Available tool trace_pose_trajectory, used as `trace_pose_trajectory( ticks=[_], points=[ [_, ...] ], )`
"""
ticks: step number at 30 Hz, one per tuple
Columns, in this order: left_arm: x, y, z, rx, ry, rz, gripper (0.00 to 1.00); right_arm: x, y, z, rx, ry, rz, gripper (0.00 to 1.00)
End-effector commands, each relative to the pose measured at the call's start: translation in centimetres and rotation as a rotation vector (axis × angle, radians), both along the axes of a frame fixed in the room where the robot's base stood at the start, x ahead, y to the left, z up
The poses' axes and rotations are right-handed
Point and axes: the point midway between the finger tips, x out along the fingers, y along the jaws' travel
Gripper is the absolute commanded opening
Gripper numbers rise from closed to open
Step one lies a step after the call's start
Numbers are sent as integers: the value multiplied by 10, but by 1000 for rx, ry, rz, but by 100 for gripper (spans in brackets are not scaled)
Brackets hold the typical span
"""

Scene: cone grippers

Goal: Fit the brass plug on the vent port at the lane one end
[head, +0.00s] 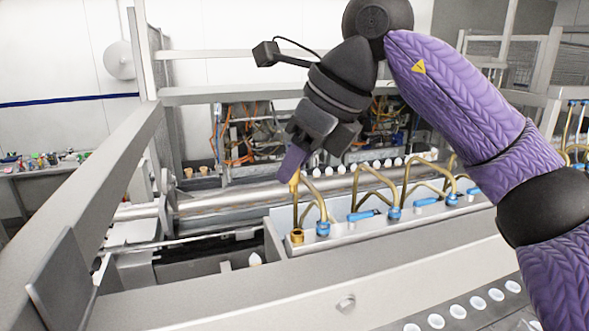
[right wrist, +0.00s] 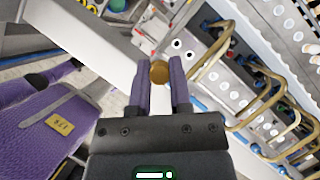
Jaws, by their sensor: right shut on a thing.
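My right gripper (head: 292,168) comes down from above over the left end of the row of curved brass pipes. In the right wrist view its two purple fingers (right wrist: 159,84) are closed on the brass plug (right wrist: 159,72), a round gold piece at their tips. In the head view the fingers hide most of the plug. A brass fitting (head: 297,237), which looks like the vent port, stands at the left end of the metal trough, below the gripper and apart from it. My left gripper is not in view.
Curved brass pipes (head: 362,185) with blue valves (head: 323,229) stand close to the right of the fitting. A grey frame rail (head: 120,170) runs along the left. White cups (head: 436,321) sit in the front ledge. A wide grey ledge (head: 215,305) in front is mostly clear.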

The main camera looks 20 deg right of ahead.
Motion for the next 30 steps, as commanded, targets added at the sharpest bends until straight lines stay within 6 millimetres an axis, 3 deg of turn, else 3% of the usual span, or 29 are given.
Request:
trace_pose_trajectory(
  ticks=[9,21,30],
  points=[
    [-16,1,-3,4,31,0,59,1,0,-3,3,-3,0,0],
    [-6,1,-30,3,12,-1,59,1,0,-36,3,-4,1,0],
    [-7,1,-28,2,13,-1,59,1,0,-35,3,-4,1,0]
  ],
)
